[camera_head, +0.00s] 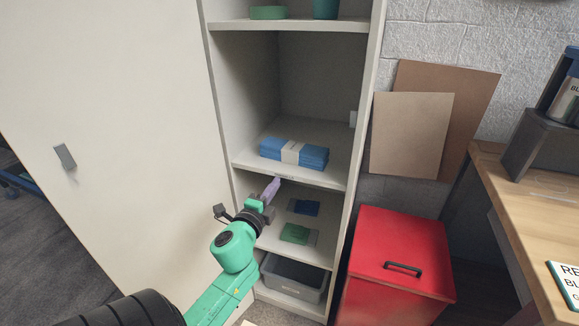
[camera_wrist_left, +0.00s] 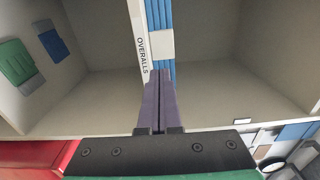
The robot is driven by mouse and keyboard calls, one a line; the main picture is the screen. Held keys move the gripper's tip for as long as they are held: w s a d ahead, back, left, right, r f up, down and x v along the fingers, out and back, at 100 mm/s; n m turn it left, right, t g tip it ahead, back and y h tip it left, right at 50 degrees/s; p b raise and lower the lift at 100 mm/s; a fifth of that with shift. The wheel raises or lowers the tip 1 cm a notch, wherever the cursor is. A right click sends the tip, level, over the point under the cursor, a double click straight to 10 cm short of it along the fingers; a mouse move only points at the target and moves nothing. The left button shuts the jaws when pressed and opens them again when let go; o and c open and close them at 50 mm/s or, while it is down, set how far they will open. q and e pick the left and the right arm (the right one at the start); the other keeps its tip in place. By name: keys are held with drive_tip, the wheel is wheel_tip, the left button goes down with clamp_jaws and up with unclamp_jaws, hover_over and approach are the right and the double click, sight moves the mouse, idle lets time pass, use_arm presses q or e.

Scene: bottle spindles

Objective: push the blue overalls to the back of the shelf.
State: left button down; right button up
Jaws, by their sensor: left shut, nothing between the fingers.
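The blue overalls (camera_head: 315,156) are a flat folded stack with a pale band around the middle, lying on the middle shelf (camera_head: 336,173) of the open cabinet. Bare shelf shows behind them. My left gripper (camera_head: 274,183) is shut and empty, its purple fingers at the shelf's front edge, just before the stack. In the left wrist view the overalls (camera_wrist_left: 166,15) stand edge-on beyond the fingertips (camera_wrist_left: 158,76), beside the shelf-edge label reading OVERALLS. The fingertips overlap the near end of the stack there; I cannot tell whether they touch it. My right gripper is not in view.
The lower shelf holds a blue pack (camera_head: 306,207) and a green pack (camera_head: 294,233), with a grey bin (camera_head: 298,278) below. Cabinet side walls bound the shelf.

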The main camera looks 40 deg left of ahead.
sight(289, 159)
use_arm(q)
drive_tip(key=x, duration=0.2)
drive_tip(key=a+x, duration=0.1)
drive_tip(key=x, duration=0.4)
drive_tip(key=shift+s+a+r+p, duration=0.2)
drive_tip(key=shift+s+r+p, duration=0.05)
drive_tip(key=shift+p, duration=0.05)
drive_tip(key=x, duration=0.3)
drive_tip(key=shift+w+d+f, duration=0.1)
drive_tip(key=shift+w+f, duration=0.15)
drive_tip(key=shift+w, duration=0.25)
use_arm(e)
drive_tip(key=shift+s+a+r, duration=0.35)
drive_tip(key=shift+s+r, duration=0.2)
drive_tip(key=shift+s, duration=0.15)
